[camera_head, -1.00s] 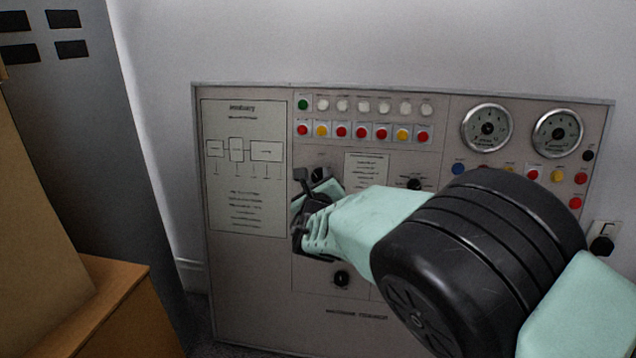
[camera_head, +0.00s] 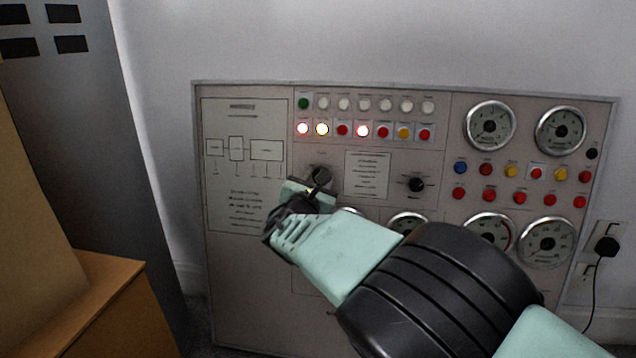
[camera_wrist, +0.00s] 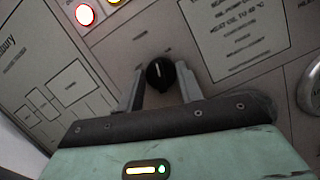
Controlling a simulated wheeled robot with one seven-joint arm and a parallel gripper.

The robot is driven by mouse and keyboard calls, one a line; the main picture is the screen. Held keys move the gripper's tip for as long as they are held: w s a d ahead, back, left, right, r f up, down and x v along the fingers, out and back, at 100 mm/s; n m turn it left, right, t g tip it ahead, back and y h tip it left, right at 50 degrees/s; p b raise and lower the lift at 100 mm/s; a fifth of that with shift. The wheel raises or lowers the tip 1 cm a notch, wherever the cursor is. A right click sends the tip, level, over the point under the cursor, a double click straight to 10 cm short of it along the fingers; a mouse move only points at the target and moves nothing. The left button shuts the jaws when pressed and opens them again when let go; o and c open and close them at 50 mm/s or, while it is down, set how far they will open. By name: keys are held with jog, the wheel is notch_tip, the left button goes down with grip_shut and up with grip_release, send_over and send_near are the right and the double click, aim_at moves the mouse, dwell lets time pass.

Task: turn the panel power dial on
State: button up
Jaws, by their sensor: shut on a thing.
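The panel power dial (camera_head: 321,174) is a round black knob on the left part of the grey control panel (camera_head: 250,290), below the rows of lamps. In the wrist view the dial (camera_wrist: 159,72) shows a white mark along its face. My gripper (camera_head: 318,190) is at the dial, with its fingers on either side. In the wrist view my gripper (camera_wrist: 160,86) is shut on the dial, which sits between the two fingertips. My wrist hides the panel area below it.
Several lamps in the row are lit, including a bright one (camera_head: 303,128). Another black knob (camera_head: 416,185) and round gauges (camera_head: 490,125) are to the right. A wooden cabinet (camera_head: 90,305) stands at left. A plug and cable (camera_head: 605,247) are at far right.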

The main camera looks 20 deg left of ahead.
jog(key=m+h, duration=0.1)
jog(key=m, duration=0.2)
jog(key=m+h, duration=0.1)
jog(key=m, duration=0.2)
jog(key=shift+m+g+b, duration=0.3)
jog(key=shift+b, duration=0.05)
jog(key=o, duration=1)
jog(key=s+p, duration=0.5)
jog(key=s, duration=1.2)
jog(key=shift+s+d+p, duration=0.25)
jog(key=shift+d+p, duration=0.05)
jog(key=shift+p, duration=0.1)
